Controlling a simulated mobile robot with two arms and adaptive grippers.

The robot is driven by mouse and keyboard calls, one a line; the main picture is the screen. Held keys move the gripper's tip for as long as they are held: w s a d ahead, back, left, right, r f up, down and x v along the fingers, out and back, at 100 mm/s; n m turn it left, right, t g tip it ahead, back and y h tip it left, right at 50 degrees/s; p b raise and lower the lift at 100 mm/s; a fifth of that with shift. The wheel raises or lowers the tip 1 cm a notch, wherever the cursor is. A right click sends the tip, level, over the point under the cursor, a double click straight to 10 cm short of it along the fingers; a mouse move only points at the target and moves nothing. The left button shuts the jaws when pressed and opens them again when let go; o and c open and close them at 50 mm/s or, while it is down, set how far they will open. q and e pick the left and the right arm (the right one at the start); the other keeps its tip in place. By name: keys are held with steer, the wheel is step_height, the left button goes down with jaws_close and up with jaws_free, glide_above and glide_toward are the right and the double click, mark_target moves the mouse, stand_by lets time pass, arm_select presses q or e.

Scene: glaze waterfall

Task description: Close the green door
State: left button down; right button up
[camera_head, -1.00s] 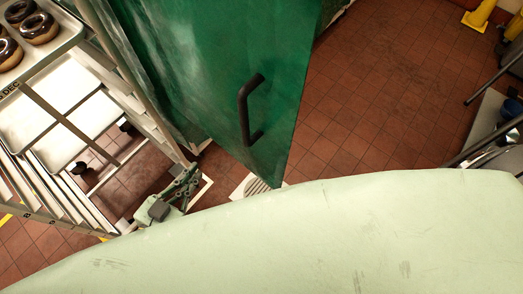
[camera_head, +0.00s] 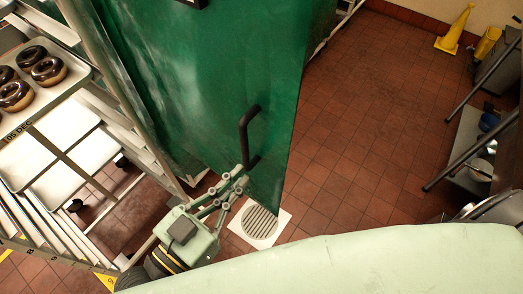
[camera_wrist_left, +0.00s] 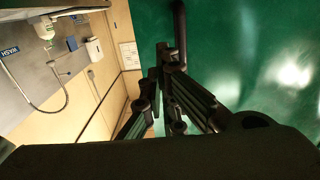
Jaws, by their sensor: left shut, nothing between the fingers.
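The green door (camera_head: 200,80) stands in the upper middle of the head view, and its free edge is on the right. A black bar handle (camera_head: 246,136) is fixed near that edge. My left gripper (camera_head: 243,172) is at the lower end of the handle in the head view, shut with nothing between its fingers. In the left wrist view the gripper (camera_wrist_left: 163,62) is close to the handle (camera_wrist_left: 180,30) and the green door surface (camera_wrist_left: 235,50). I cannot tell whether it touches the handle. My right gripper is not in view.
A rack with trays (camera_head: 75,110) of doughnuts stands at the left, close to my left arm. A floor drain (camera_head: 260,222) lies below the door. Tiled floor (camera_head: 370,130) is open to the right. A yellow cone (camera_head: 456,28) and a metal table (camera_head: 470,150) stand farther right.

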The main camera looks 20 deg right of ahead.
mark_target(271, 148)
arm_select(q)
steer(key=p+x, duration=0.2)
steer(key=x, duration=0.4)
steer(key=shift+w+d+r, duration=0.15)
steer(key=shift+w+d, duration=0.05)
steer(key=shift+d, duration=0.1)
steer(key=shift+w+d+p, duration=0.3)
steer(key=shift+d+p, duration=0.05)
steer(key=shift+d, duration=0.05)
